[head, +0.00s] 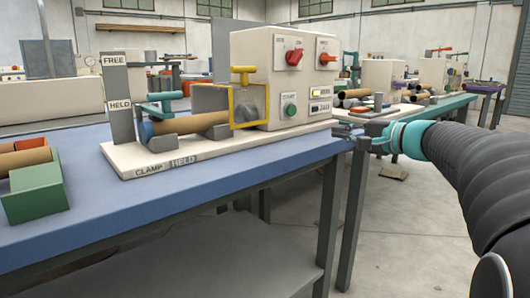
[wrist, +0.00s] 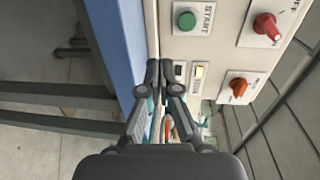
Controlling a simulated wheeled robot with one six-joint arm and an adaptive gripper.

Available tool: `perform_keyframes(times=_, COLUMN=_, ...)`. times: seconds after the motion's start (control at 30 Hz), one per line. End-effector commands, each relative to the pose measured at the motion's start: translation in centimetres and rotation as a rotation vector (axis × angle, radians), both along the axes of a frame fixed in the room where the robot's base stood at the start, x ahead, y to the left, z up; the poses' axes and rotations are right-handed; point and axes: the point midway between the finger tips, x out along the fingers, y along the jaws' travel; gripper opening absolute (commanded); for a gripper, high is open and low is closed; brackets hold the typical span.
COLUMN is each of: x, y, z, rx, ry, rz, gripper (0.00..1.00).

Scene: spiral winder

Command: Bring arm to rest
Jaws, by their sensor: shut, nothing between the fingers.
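My gripper (head: 350,134) is at the end of my dark ribbed arm, which enters the head view from the right. The gripper is beside the right end of the blue bench, just right of the spiral winder (head: 262,55). In the wrist view my gripper (wrist: 159,66) has its fingertips together, with nothing between them. It points past the winder's control panel, where a green START button (wrist: 187,20) and red and orange knobs (wrist: 239,88) show.
The blue bench (head: 100,205) holds the winder and a green box (head: 34,190) with tubes at the left. More benches with similar machines (head: 440,75) stand behind. Open floor (head: 410,230) lies right of the bench, below my arm.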

Motion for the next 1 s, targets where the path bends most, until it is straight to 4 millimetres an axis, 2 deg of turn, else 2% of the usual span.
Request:
perform_keyframes(times=0.03, x=-0.2, y=-0.2, z=-2.6, rx=-0.039, ry=0.059, rz=-0.004, gripper=0.00)
perform_keyframes(times=0.1, x=-1.2, y=-0.3, z=-6.6, rx=-0.119, ry=0.152, rz=-0.005, gripper=0.00)
perform_keyframes(times=0.2, x=-4.0, y=0.3, z=-11.0, rx=-0.263, ry=0.272, rz=0.011, gripper=0.00)
perform_keyframes(times=0.3, x=-7.5, y=1.4, z=-14.5, rx=-0.417, ry=0.373, rz=0.045, gripper=0.00)
perform_keyframes(times=0.43, x=-12.8, y=2.7, z=-17.8, rx=-0.637, ry=0.469, rz=0.110, gripper=0.00)
perform_keyframes(times=0.6, x=-20.3, y=3.8, z=-20.2, rx=-0.954, ry=0.533, rz=0.215, gripper=0.00)
perform_keyframes(times=0.7, x=-24.4, y=4.1, z=-20.6, rx=-1.138, ry=0.530, rz=0.278, gripper=0.00)
perform_keyframes(times=0.8, x=-27.6, y=4.3, z=-20.4, rx=-1.293, ry=0.497, rz=0.334, gripper=0.00)
perform_keyframes(times=0.9, x=-29.9, y=4.9, z=-19.7, rx=-1.398, ry=0.447, rz=0.375, gripper=0.00)
perform_keyframes(times=1.0, x=-31.1, y=6.1, z=-18.5, rx=-1.433, ry=0.387, rz=0.395, gripper=0.00)
